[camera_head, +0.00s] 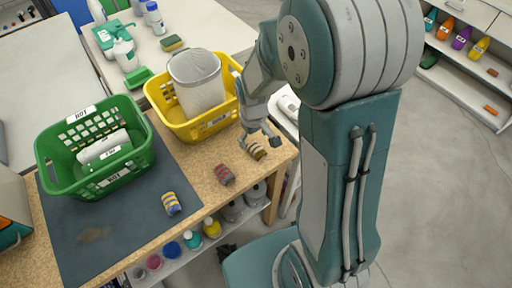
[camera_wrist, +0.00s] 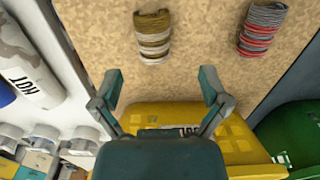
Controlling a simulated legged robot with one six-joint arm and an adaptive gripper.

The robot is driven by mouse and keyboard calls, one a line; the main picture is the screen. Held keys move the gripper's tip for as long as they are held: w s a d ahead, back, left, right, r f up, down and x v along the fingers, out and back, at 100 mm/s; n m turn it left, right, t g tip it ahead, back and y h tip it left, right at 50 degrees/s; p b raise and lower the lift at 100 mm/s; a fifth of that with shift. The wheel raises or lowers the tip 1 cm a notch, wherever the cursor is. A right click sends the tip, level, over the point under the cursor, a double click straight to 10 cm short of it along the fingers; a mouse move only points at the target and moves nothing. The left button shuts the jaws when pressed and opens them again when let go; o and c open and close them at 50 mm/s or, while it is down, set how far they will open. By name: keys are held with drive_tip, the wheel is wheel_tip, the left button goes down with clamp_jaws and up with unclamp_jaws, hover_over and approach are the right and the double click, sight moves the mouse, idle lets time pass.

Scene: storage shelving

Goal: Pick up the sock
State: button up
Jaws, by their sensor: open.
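Three rolled striped socks lie on the wooden bench in the head view: an olive and cream one (camera_head: 256,151), a red and grey one (camera_head: 225,175), and a blue and yellow one (camera_head: 171,204). My gripper (camera_head: 261,137) is open and empty over the bench's right end, close to the olive sock and partly covering it. In the wrist view the olive sock (camera_wrist: 153,38) lies just beyond my spread fingertips (camera_wrist: 160,82), between their lines and apart from them. The red sock (camera_wrist: 262,28) is to its right.
A yellow basket (camera_head: 184,127) with a light bin (camera_head: 197,80) stands just left of my gripper. A green basket (camera_head: 62,182) holding a white item (camera_head: 104,146) stands on the dark mat (camera_head: 120,235). Bottles (camera_head: 212,227) sit on a shelf below the bench.

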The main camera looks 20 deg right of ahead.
sight(257, 147)
drive_tip(key=shift+f, duration=0.4)
drive_tip(key=f, duration=0.2)
drive_tip(key=d+f, duration=0.1)
drive_tip(key=f, duration=0.1)
drive_tip(key=shift+w+d+f, duration=0.1)
drive_tip(key=shift+d, duration=0.1)
drive_tip(key=shift+f, duration=0.5)
drive_tip(key=shift+a, duration=0.4)
drive_tip(key=c, duration=0.8)
drive_tip(key=shift+d, duration=0.25)
drive_tip(key=shift+c, duration=1.1)
